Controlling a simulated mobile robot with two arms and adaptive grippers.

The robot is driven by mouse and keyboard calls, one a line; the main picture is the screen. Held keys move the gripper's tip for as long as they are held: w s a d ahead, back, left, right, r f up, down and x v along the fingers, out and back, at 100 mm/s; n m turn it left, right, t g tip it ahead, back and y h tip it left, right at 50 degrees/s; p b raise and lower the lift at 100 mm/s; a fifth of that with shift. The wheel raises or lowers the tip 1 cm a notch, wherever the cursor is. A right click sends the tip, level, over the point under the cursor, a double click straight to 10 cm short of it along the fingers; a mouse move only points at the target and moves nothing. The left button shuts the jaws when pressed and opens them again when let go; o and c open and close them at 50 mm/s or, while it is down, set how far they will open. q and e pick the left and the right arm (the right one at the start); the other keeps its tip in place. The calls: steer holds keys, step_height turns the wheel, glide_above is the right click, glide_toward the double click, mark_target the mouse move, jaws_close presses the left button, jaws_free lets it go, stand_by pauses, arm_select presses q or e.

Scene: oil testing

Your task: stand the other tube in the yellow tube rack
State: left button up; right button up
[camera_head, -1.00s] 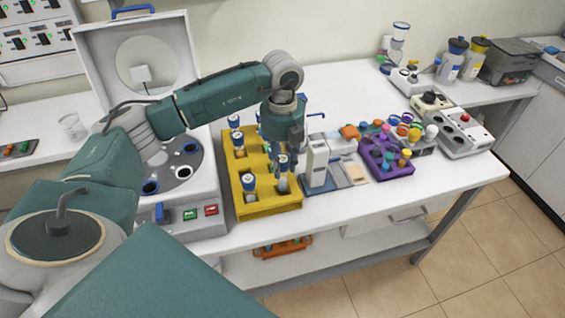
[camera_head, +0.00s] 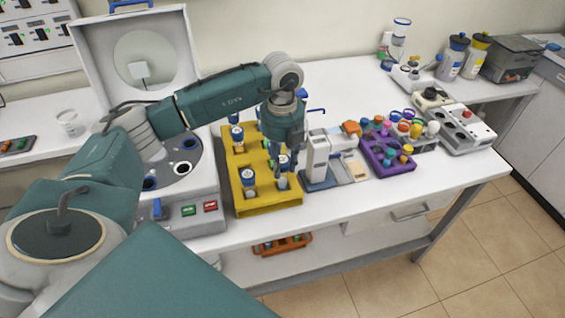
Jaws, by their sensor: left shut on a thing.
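The yellow tube rack (camera_head: 262,206) stands on the white bench beside the centrifuge. Several tubes with blue-and-white caps stand in it, among them one at its front left (camera_head: 249,182) and one at its back left (camera_head: 237,138). My left gripper (camera_head: 285,165) points down over the rack's right side. It is shut on a capped tube (camera_head: 283,181) at the rack's front right. The tube looks upright and its lower end is at the rack; I cannot tell how deep it sits. The gripper and wrist hide part of the rack's right side. My right gripper is not in view.
The open-lidded centrifuge (camera_head: 190,218) stands left of the rack. A white instrument (camera_head: 317,160) stands close on the right, then a purple rack (camera_head: 391,166) with colored caps. An orange rack (camera_head: 283,245) is on the lower shelf. The bench's front right is clear.

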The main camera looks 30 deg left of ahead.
arm_select(q)
steer(key=shift+f+b, duration=1)
steer(key=shift+f, duration=0.35)
stand_by(0.5)
steer(key=o, duration=1.3)
steer(key=shift+c, duration=0.2)
steer(key=shift+r, duration=0.15)
step_height(320, 180, up, 12)
steer(key=shift+f, duration=0.1)
